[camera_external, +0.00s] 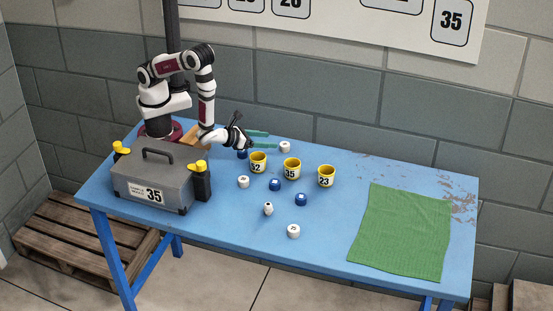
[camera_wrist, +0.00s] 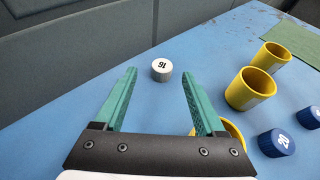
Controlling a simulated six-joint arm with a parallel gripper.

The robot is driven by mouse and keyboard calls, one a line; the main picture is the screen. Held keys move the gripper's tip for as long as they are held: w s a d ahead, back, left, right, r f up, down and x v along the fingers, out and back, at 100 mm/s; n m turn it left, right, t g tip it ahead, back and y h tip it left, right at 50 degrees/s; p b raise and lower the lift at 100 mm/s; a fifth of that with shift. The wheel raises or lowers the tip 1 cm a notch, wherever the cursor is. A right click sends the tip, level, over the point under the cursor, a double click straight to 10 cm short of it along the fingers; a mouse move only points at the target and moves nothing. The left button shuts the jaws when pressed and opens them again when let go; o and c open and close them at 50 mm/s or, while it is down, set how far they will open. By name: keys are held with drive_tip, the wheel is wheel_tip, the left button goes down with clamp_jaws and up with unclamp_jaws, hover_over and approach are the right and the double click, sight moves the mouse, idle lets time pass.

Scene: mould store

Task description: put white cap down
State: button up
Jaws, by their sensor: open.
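A white cap (camera_external: 285,147) sits on the blue table near its back edge. In the wrist view the white cap (camera_wrist: 162,69) shows a dark number on top that looks like 16 or 91. My gripper (camera_external: 273,140) is open, with its green fingers low over the table and pointing toward this cap. In the wrist view my gripper (camera_wrist: 160,75) is empty, and the cap appears at or just beyond the fingertips, apart from both. Other white caps (camera_external: 243,181), (camera_external: 268,208) and (camera_external: 293,231) are spread toward the front of the table.
Yellow cups marked 52 (camera_external: 258,162), 35 (camera_external: 292,168) and 23 (camera_external: 326,175) stand close by. Blue caps (camera_external: 275,184) lie among them. A grey toolbox (camera_external: 151,181) stands at left; a green cloth (camera_external: 402,232) covers the right. Table between cups and cloth is clear.

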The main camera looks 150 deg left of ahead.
drive_tip(key=v, duration=0.5)
drive_tip(key=s+d+r+n+g+h, duration=0.1)
drive_tip(key=s+d+r+n+g, duration=0.1)
drive_tip(key=s+r+n, duration=0.3)
drive_tip(key=s+d+r+n+g+h, duration=0.1)
drive_tip(key=d+r+n+g, duration=0.15)
drive_tip(key=r, duration=0.55)
drive_tip(key=s+d+r+n+t+h, duration=0.1)
drive_tip(key=d+h, duration=0.3)
drive_tip(key=d, duration=0.5)
drive_tip(key=s+d+r+n+t+h, duration=0.2)
drive_tip(key=s+d+n+t+h, duration=0.1)
drive_tip(key=d, duration=0.6)
drive_tip(key=s+n+h, duration=0.1)
drive_tip(key=h, duration=0.1)
drive_tip(key=shift+s+d+r+h, duration=0.15)
drive_tip(key=shift+s+d+h, duration=0.05)
drive_tip(key=shift+d+h, duration=0.15)
